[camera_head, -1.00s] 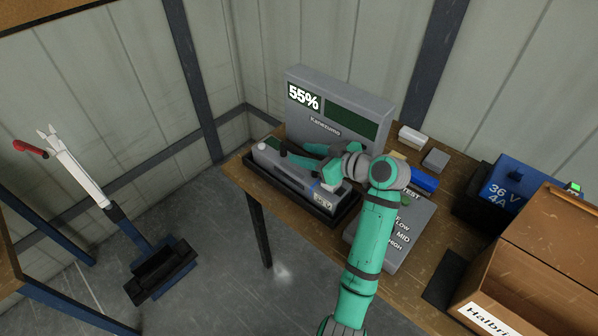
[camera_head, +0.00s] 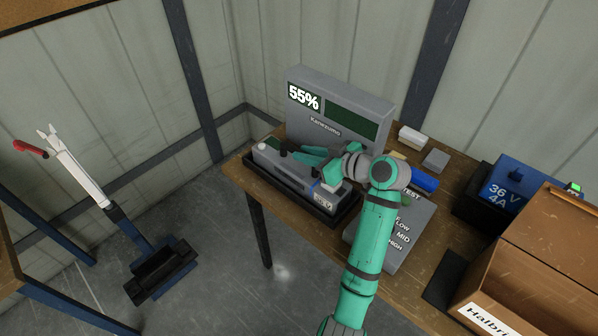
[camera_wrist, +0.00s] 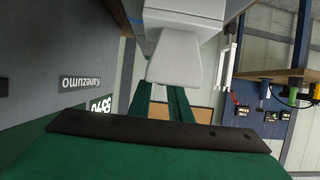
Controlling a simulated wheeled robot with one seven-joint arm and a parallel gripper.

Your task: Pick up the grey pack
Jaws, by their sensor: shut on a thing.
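The grey pack (camera_head: 284,175) is a long box with a label at its near right end. It lies in a black tray (camera_head: 318,220) on the wooden bench, in front of the 55% display unit. My gripper (camera_head: 287,149) reaches over the pack from the right, with its fingers shut on it. The exact contact is partly hidden by the fingers and wrist. In the wrist view, green fingers (camera_wrist: 166,103) extend below a pale grey block, which I cannot clearly identify.
The grey display unit (camera_head: 340,105) stands close behind the pack. A stand with a white post (camera_head: 80,180) is at the left.

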